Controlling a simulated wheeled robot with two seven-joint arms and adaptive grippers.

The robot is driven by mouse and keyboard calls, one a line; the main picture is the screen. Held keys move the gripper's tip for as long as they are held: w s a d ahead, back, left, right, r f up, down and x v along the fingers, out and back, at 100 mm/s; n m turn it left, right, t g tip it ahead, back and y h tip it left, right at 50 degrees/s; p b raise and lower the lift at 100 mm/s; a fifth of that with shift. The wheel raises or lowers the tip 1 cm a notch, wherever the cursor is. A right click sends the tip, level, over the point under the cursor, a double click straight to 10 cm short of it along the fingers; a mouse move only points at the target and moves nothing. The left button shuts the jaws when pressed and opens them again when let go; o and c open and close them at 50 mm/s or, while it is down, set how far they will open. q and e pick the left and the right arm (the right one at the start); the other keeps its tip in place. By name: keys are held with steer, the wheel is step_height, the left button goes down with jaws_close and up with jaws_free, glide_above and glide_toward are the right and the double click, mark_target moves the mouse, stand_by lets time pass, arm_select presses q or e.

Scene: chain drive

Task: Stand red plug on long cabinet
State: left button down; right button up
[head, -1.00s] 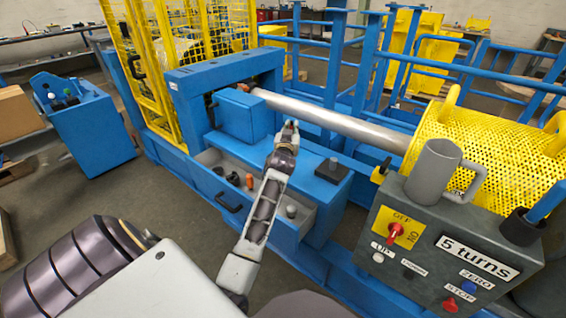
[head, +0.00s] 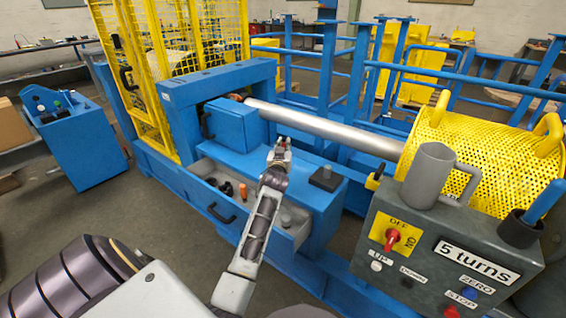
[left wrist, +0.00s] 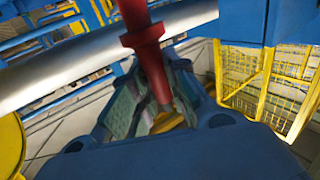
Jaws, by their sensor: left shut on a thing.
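My left gripper (head: 281,148) reaches over the long blue cabinet (head: 306,202), beside the small blue box. In the left wrist view its fingers (left wrist: 158,98) are shut on the red plug (left wrist: 143,38), a slim red piece with a wider collar. The plug's lower part is between the fingers. In the head view the plug is too small and covered to make out clearly. The gripper appears to be above the cabinet top, but I cannot tell the exact gap. My right gripper is not in view.
An open drawer (head: 262,221) in the cabinet front holds several small pieces. A dark block (head: 325,178) sits on the cabinet top. A steel shaft (head: 330,127) runs behind the gripper. A control box (head: 430,250) with a grey mug (head: 428,175) stands at right.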

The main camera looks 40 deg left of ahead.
arm_select(q)
steer(key=shift+f, duration=1.05)
steer(key=shift+f+b, duration=0.3)
steer(key=shift+b, duration=0.05)
step_height(320, 180, down, 3)
steer(key=shift+r+b, duration=0.2)
steer(key=shift+b, duration=0.3)
steer(key=shift+f, duration=0.25)
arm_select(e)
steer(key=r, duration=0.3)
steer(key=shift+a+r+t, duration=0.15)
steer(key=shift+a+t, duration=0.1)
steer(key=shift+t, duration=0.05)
arm_select(q)
steer(key=shift+f, duration=0.1)
steer(key=c, duration=1.4)
jaws_free()
